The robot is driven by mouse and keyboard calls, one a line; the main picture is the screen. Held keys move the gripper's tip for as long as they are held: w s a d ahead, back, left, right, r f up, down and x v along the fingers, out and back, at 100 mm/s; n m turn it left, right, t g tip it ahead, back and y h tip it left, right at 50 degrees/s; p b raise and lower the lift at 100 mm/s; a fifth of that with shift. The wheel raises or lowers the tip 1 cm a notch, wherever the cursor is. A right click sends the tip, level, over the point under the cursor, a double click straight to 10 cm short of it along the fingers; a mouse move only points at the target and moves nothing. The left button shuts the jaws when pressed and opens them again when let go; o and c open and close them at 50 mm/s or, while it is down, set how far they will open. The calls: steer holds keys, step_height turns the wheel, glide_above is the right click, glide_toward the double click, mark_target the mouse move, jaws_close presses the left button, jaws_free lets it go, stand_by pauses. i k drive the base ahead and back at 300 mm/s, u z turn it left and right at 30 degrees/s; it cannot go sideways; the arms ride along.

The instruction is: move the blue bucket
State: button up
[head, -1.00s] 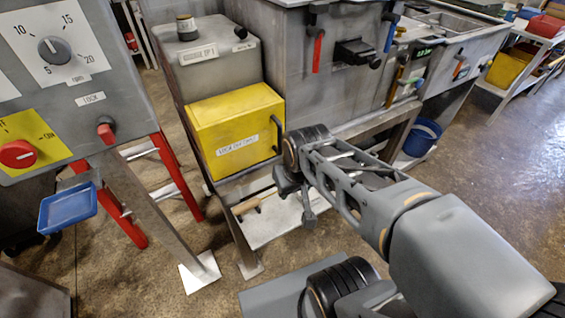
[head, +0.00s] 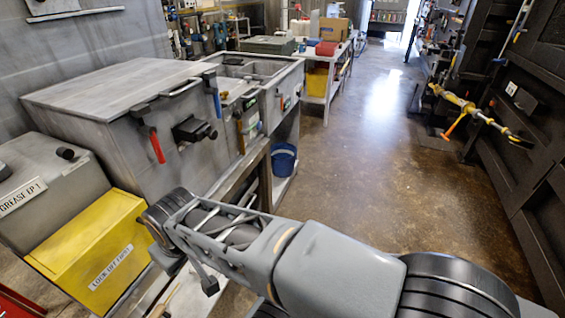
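The blue bucket (head: 284,160) stands under the far end of the grey workbench, on what looks like a low pale shelf. It appears upright; part of it is in the bench's shade. My arm reaches from the lower right towards the left, in front of the yellow box. The arm's end, with my gripper (head: 200,278), hangs low at the left, well short of the bucket and nearer to me. The fingers are small and partly hidden by the arm, so their opening does not show clearly.
The yellow lockout box (head: 95,255) and grey grease box (head: 45,190) stand at the left, beside the grey bench (head: 110,90). A white table (head: 325,85) stands farther back. The floor (head: 390,170) right of the bench is clear, up to dark machinery (head: 520,110) at right.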

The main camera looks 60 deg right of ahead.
mark_target(284, 154)
steer(key=z, duration=2.55)
steer(key=i, duration=5)
steer(key=u, duration=3.3)
